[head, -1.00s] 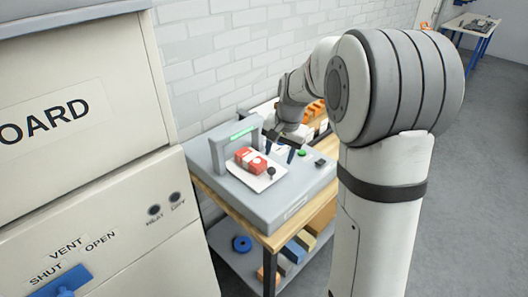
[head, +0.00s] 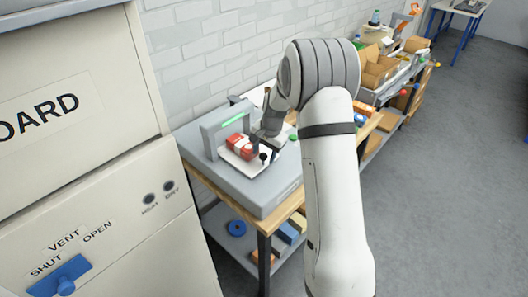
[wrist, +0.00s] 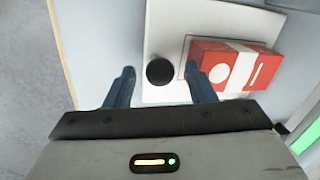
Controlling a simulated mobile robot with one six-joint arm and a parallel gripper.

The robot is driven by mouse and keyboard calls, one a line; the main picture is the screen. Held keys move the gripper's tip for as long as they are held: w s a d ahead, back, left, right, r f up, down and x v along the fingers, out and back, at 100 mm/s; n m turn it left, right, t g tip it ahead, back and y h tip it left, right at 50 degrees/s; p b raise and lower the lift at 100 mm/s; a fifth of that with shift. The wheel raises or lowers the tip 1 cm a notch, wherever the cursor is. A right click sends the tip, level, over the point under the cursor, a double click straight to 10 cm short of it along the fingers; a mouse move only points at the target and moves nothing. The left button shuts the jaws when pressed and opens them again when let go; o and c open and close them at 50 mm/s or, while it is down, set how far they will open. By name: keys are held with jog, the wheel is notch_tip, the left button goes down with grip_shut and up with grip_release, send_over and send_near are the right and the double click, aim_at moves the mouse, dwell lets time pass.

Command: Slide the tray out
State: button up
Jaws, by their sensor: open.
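The white tray (head: 229,157) lies on the grey machine bed, partly under the arch with a green light strip. A red box with a white band (head: 239,143) sits on the tray. A black round knob (head: 263,156) stands at the tray's near end. In the wrist view the tray (wrist: 165,25), the knob (wrist: 160,72) and the red box (wrist: 240,62) show from above. My gripper (wrist: 165,78) is open, its two blue fingers on either side of the knob. The right finger is close to the red box; I cannot tell whether it touches.
The grey machine (head: 260,193) stands on a wooden-topped cart with blocks and a blue ring on its lower shelf (head: 240,250). A large cream cabinet (head: 80,120) is close on the left. A bench with cardboard boxes (head: 380,68) stands behind; the right floor is clear.

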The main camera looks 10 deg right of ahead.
jog(key=shift+f, duration=0.15)
jog(key=shift+c, duration=0.5)
grip_shut()
